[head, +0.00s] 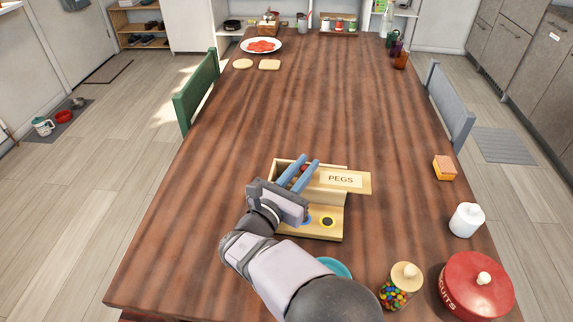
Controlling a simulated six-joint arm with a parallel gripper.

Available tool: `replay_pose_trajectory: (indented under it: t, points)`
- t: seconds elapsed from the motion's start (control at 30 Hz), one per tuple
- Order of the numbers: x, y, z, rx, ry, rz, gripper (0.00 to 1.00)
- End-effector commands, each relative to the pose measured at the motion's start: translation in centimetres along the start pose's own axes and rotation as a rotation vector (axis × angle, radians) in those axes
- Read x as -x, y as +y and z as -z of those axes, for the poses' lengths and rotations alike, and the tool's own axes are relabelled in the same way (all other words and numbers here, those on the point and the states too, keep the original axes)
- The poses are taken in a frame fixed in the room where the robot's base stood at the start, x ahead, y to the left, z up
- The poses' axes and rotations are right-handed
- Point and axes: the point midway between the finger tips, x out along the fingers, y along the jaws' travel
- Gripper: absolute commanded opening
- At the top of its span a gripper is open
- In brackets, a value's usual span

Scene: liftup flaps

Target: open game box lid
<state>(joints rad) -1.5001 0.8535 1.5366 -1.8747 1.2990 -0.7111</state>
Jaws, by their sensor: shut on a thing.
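The game box (333,236) is pale wood and sits on the table in front of me. Its lid (345,180), labelled PEGS, lies over the back right part and sticks out past the box's right side. The back left part is uncovered, with something small and red inside. The front part shows a blue round spot and a dark one. My gripper (311,158) reaches over the box's left part, its blue fingers beside the lid's left end. It is shut on the lid; the exact contact is hard to see.
A teal dish (335,267), a jar of colourful sweets (394,292) and a red biscuit tin (474,288) stand near the front. A white jar (466,220) and a sponge (445,168) are at the right. The table (330,100) behind the box is clear.

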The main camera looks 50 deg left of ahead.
Motion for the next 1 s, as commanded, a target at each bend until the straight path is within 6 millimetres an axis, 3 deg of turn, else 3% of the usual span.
replay_pose_trajectory:
  t: [0.2,0.4,0.77,0.8,0.87,1.0]
  points:
    - [-2.0,-4.6,-0.1,-0.001,-0.002,0.003,0.0]
    - [-3.2,-7.7,-0.1,-0.004,-0.003,0.001,0.0]
    - [-3.3,-8.2,-0.1,-0.003,-0.001,-0.001,0.0]
    - [-3.3,-8.2,-0.1,-0.003,-0.001,-0.001,0.19]
    - [-3.3,-8.2,-0.1,-0.003,-0.001,-0.001,0.33]
    - [-3.3,-8.2,-0.1,-0.002,0.0,-0.001,0.33]
